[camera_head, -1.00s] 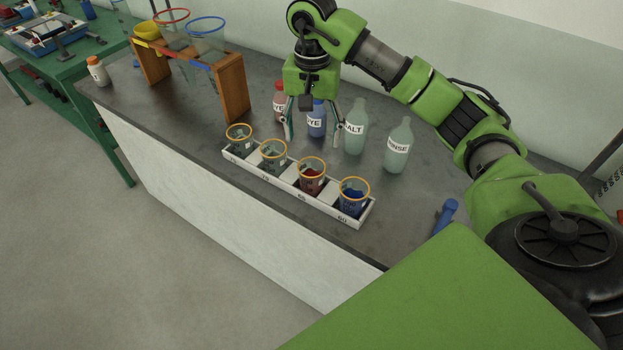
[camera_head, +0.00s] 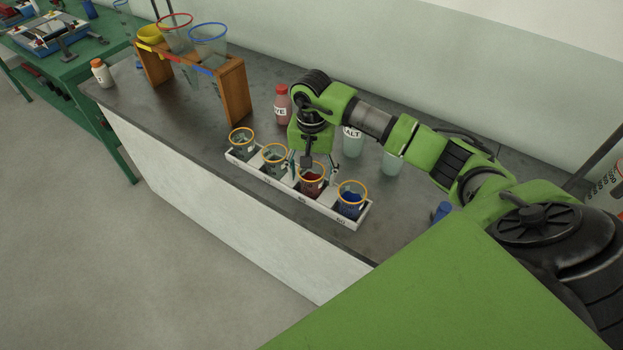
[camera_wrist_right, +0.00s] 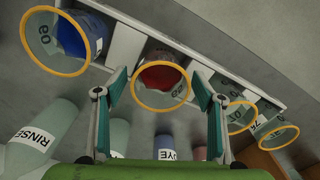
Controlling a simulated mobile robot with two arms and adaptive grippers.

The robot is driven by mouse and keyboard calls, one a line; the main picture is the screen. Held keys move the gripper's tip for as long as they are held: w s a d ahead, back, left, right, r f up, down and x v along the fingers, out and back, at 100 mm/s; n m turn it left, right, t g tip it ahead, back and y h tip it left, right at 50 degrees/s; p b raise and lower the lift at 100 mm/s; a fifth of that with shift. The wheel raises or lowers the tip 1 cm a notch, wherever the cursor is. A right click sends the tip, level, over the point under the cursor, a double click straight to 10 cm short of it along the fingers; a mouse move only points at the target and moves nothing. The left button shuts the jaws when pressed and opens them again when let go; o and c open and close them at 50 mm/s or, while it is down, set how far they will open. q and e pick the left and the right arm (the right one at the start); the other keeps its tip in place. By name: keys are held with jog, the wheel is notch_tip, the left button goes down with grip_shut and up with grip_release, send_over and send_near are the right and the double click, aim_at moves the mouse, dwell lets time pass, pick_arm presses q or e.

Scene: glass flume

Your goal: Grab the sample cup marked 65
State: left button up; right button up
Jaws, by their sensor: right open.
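The sample cup with dark red contents (camera_head: 311,187) has an orange rim and stands upright in a white tray (camera_head: 322,210), at the slot that seems to read 65. It also shows in the right wrist view (camera_wrist_right: 162,77), its own number only partly legible. My right gripper (camera_head: 314,168) is open, pointing down just above this cup. In the wrist view its two fingers (camera_wrist_right: 161,85) stand on either side of the cup, with no clear contact. My left gripper is not in view.
A blue-filled cup (camera_head: 351,201) stands to the right, a greyish cup (camera_head: 274,161) to the left, and another cup (camera_head: 241,143) at the tray's end. A red-capped bottle (camera_head: 281,107) and pale bottles (camera_head: 392,163) stand behind. A wooden rack (camera_head: 235,92) stands further left.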

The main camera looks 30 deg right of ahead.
jog(key=c, duration=1.2)
jog(key=shift+c, duration=0.2)
jog(key=shift+r, duration=0.1)
